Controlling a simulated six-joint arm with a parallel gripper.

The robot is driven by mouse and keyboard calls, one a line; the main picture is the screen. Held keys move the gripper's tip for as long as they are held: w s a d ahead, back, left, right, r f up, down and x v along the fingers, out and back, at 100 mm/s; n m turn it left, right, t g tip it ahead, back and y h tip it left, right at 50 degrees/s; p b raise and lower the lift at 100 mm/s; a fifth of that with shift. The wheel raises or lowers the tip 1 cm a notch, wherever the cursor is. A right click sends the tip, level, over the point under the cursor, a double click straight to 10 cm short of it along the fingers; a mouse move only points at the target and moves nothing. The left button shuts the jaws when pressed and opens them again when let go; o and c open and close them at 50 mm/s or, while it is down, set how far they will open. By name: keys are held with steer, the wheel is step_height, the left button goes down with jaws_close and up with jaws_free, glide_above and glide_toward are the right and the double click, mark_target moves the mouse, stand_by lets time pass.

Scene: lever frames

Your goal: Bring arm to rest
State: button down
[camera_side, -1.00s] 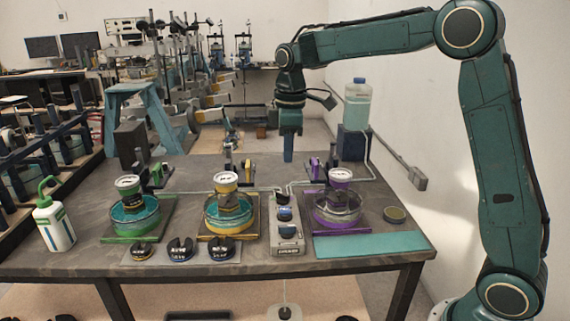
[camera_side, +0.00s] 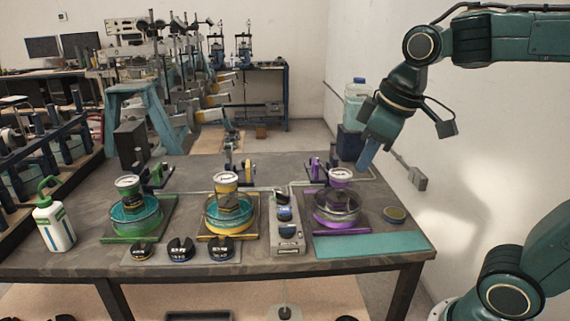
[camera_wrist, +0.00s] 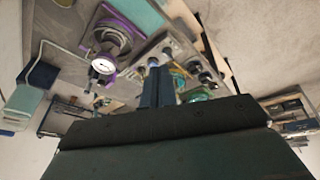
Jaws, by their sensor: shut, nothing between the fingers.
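My gripper (camera_side: 366,158) is shut and empty. In the side view it hangs tilted above the right back part of the table, in front of the bottle and apart from the table top. In the wrist view its fingers (camera_wrist: 156,88) are together with nothing between them. My arm comes in from the right.
On the table stand a green-framed dish (camera_side: 135,216), a yellow-framed dish (camera_side: 226,218) and a purple-framed dish (camera_side: 337,210), each with a gauge. A grey control box (camera_side: 288,236), several black weights (camera_side: 181,250) and a white-green bottle (camera_side: 54,222) stand there too. A teal mat (camera_side: 370,244) lies front right.

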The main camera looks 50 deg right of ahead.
steer(key=s+f+m+t, duration=0.1)
steer(key=s+f+m, duration=0.1)
steer(key=s, duration=0.7)
steer(key=shift+a+f+m+t, duration=0.3)
steer(key=shift+f+m, duration=0.1)
steer(key=shift+f, duration=0.45)
steer(key=shift+w, duration=0.1)
stand_by(0.3)
